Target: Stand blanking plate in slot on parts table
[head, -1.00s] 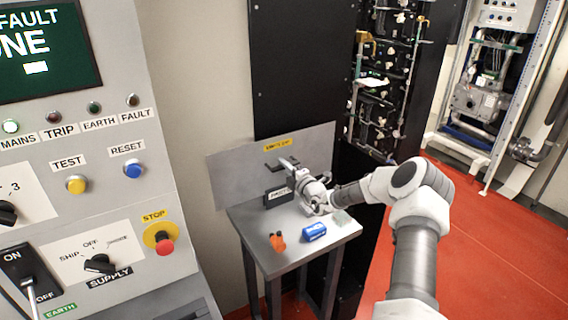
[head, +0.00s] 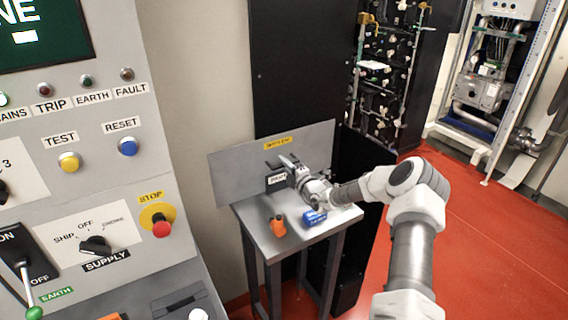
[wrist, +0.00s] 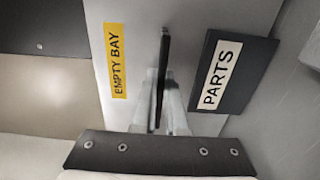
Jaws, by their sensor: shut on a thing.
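My gripper (wrist: 159,105) is shut on a thin dark plate (wrist: 162,75), which I take to be the blanking plate, seen edge-on between the fingers. In the head view, my gripper (head: 287,162) is at the back of the parts table (head: 256,228), in front of an upright grey panel (head: 235,180). A dark part of the plate (head: 273,166) seems to show left of the fingers. A dark block labelled PARTS (head: 276,181) stands at the table's back; in the wrist view this block (wrist: 260,75) is right of the plate, apart from it. I cannot see its slot.
A yellow EMPTY BAY label (wrist: 118,60) is on the grey panel. An orange item (head: 278,226) and a blue item (head: 314,217) lie on the table, the blue one close under my wrist. A control desk (head: 110,200) stands left. Red floor (head: 490,240) is clear at right.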

